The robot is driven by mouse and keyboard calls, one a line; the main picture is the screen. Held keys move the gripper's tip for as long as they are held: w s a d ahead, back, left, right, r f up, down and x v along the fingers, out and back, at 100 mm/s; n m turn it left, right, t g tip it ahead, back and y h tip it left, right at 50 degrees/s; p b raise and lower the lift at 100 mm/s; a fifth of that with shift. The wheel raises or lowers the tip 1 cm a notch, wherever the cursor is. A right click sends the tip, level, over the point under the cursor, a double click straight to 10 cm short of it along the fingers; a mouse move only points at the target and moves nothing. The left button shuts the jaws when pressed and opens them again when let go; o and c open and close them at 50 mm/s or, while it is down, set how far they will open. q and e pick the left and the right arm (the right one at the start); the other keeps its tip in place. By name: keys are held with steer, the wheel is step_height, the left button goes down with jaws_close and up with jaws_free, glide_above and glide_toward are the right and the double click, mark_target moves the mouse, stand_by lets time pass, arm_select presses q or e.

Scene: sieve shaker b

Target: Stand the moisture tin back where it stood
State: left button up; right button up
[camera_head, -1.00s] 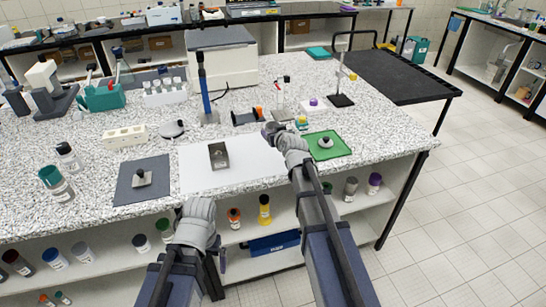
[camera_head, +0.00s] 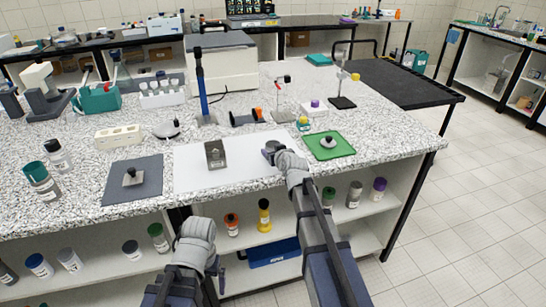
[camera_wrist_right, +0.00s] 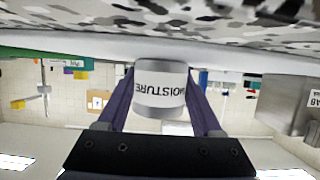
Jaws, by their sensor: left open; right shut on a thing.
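The moisture tin (camera_wrist_right: 160,88) is a short grey cylinder with a white label reading MOISTURE, seen in the right wrist view between the two fingers. My right gripper (camera_wrist_right: 160,100) is shut on it. In the head view my right gripper (camera_head: 270,150) is over the right part of the white mat (camera_head: 248,168), and the tin is mostly hidden by the hand. I cannot tell whether the tin touches the mat. My left gripper (camera_head: 217,268) is open, low in front of the bench, away from the tin.
A metal block (camera_head: 215,155) stands on the white mat. A grey mat (camera_head: 115,192) with a knobbed weight (camera_head: 132,177) lies left; a green tray (camera_head: 347,151) with another knobbed weight (camera_head: 328,142) lies right. Small bottles and stands are behind. The white mat's front is clear.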

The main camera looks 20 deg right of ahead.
steer(key=shift+r, duration=0.1)
steer(key=shift+f, duration=0.25)
steer(key=o, duration=1.3)
steer(key=shift+r, duration=0.1)
steer(key=shift+r, duration=0.25)
steer(key=p+v, duration=0.4)
steer(key=v, duration=0.7)
steer(key=shift+s+r+p, duration=0.1)
steer(key=shift+s+p, duration=0.05)
steer(key=shift+p, duration=0.2)
steer(key=shift+s, duration=0.3)
